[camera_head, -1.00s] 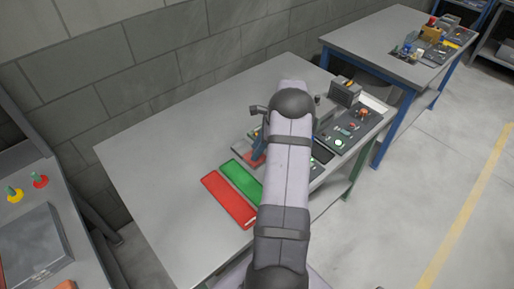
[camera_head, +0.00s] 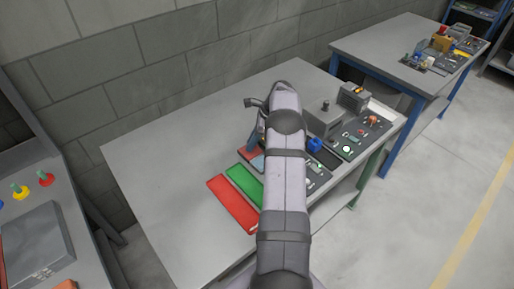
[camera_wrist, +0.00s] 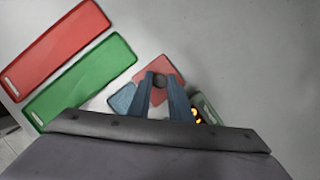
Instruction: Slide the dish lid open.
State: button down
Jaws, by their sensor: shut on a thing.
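The dish lid is a red plate with a dark round knob (camera_wrist: 152,67), seen in the wrist view. My gripper (camera_wrist: 160,80) has its two blue fingers on either side of the knob and is shut on it. A blue-grey piece (camera_wrist: 122,98), which looks like part of the dish, shows at the lid's lower left. The rest of the dish is hidden under the lid and behind my fingers. In the head view the red lid (camera_head: 248,152) shows just left of my arm, with a bit of blue-grey beside it; the knob is hidden there.
A green tray (camera_wrist: 83,77) and a red tray (camera_wrist: 55,45) lie beside the lid. Control panels with buttons (camera_head: 358,138) and grey boxes (camera_head: 324,117) stand to the right of my arm. The left part of the table (camera_head: 165,155) is clear.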

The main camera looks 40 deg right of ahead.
aim_at(258, 150)
jog(key=shift+w+r, duration=0.15)
jog(key=shift+w, duration=0.15)
jog(key=c, duration=1.6)
grip_release()
jog(key=shift+w, duration=0.1)
jog(key=shift+c, duration=0.2)
jog(key=b+v, duration=0.2)
jog(key=v, duration=0.5)
